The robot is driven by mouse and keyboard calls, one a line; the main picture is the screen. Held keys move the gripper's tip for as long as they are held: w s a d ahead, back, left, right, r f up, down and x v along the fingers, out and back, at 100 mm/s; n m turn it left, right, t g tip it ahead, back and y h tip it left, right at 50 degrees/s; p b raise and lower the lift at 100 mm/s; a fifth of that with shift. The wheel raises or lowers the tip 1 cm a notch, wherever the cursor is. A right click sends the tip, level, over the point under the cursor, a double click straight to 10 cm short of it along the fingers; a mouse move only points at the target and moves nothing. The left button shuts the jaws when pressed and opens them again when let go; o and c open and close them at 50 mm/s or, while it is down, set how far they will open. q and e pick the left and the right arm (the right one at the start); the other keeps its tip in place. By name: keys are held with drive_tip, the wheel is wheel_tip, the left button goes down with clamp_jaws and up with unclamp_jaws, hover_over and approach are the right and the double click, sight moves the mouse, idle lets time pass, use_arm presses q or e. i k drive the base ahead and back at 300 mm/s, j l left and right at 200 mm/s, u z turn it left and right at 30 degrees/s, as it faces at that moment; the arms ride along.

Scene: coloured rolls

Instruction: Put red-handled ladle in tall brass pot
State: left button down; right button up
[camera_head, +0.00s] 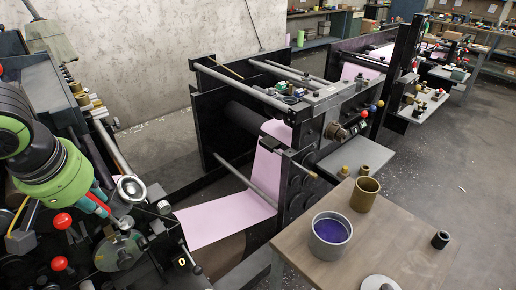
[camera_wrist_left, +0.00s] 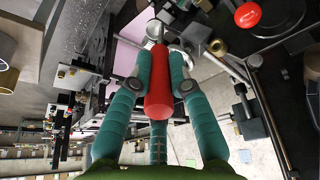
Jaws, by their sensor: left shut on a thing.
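My left gripper (camera_head: 101,206) has its teal fingers closed around the red handle of the ladle (camera_wrist_left: 158,85). In the wrist view the left gripper (camera_wrist_left: 157,92) grips the handle from both sides, and a silvery part shows beyond the handle's far end. In the head view the handle is mostly hidden by the fingers, and a silvery round bowl (camera_head: 131,188) shows just beyond it. The tall brass pot (camera_head: 364,194) stands upright on the wooden table, far to the right of the gripper. My right gripper is not in view.
A wider metal pot with purple contents (camera_head: 330,233) stands beside the brass pot on the wooden table (camera_head: 400,240). A small dark cup (camera_head: 440,239) and a pale round lid (camera_head: 380,283) are also there. A black press with pink sheet (camera_head: 225,220) lies between gripper and table.

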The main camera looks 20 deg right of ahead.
sight(361, 202)
drive_tip(key=z, duration=2.85)
drive_tip(key=k+j+z, duration=0.1)
drive_tip(key=j, duration=0.3)
drive_tip(key=k+j+z, duration=0.1)
drive_tip(key=j, duration=0.3)
drive_tip(key=k+j+z, duration=0.15)
drive_tip(key=k+j, duration=0.15)
drive_tip(key=i+j, duration=0.15)
drive_tip(key=j, duration=0.05)
